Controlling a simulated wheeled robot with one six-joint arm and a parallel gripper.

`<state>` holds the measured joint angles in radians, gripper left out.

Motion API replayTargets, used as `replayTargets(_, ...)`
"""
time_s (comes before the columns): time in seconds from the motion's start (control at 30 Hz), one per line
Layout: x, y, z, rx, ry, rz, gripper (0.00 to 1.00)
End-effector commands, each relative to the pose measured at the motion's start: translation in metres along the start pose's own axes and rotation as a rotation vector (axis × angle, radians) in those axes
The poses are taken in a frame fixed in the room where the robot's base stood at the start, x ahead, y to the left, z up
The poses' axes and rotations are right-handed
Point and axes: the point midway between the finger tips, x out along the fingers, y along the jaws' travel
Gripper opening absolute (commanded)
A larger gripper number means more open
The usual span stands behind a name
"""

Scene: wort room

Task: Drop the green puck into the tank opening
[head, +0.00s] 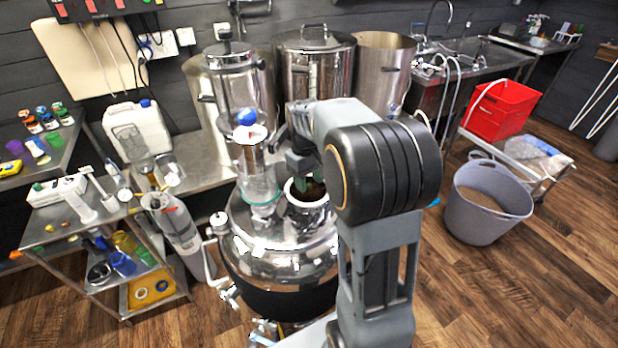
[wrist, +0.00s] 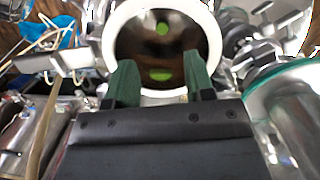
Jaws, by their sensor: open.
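The shiny metal tank (head: 280,255) stands in the middle of the head view, with a round white-rimmed opening (head: 307,201) in its top. In the wrist view the white rim (wrist: 112,45) surrounds a dark brown inside. My gripper (wrist: 160,68) is open, its two green fingers apart at the near side of the opening. A bright green oval, seemingly the green puck (wrist: 160,75), shows between the fingertips, within the opening's outline. A smaller green patch shows farther up inside; I cannot tell whether it is a reflection. In the head view my arm partly hides the gripper.
Tall steel pots (head: 314,65) stand behind. A cluttered cart (head: 70,215) is at left, a grey bucket (head: 485,210) at right. Floor at lower right is free.

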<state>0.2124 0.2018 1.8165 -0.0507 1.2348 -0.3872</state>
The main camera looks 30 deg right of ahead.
Motion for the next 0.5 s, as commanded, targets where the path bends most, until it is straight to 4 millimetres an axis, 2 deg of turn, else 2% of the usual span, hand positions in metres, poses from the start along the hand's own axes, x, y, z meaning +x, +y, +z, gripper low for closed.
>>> replayTargets(0.13,-0.006,0.000,-0.001,0.000,0.002,0.001,0.49)
replayTargets(0.23,-0.019,0.000,-0.001,0.000,0.004,0.002,0.49)
replayTargets(0.5,-0.075,0.000,-0.001,0.000,0.005,0.002,0.49)
